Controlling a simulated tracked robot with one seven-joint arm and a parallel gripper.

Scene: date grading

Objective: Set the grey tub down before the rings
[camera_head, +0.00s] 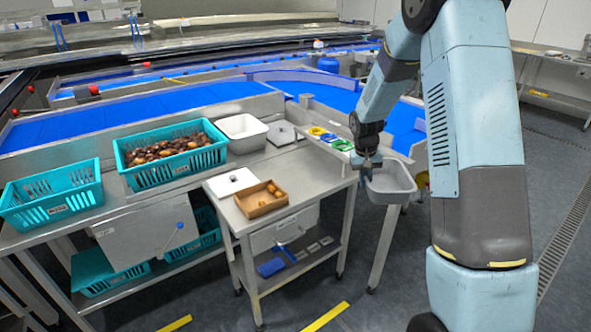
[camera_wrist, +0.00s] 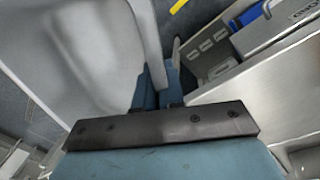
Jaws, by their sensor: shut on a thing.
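The grey tub (camera_head: 392,183) is an open rectangular tub hanging in the air at the right end of the steel tables. My gripper (camera_head: 367,172) is shut on its left wall. In the wrist view the tub (camera_wrist: 75,50) fills the left side, and my gripper (camera_wrist: 160,88) shows at its wall. The tub looks empty and about level. The rings lie in a row on the steel ledge behind and left of the tub: a yellow ring (camera_head: 317,131), a blue ring (camera_head: 329,137) and a green ring (camera_head: 343,145).
Teal crates hold dates, one well filled (camera_head: 172,170) and one with few (camera_head: 52,208). A white tub (camera_head: 242,132) stands behind. A wooden tray (camera_head: 261,203) with a few dates and a white plate (camera_head: 230,182) sit on the low steel table. Blue conveyors (camera_head: 140,113) run behind.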

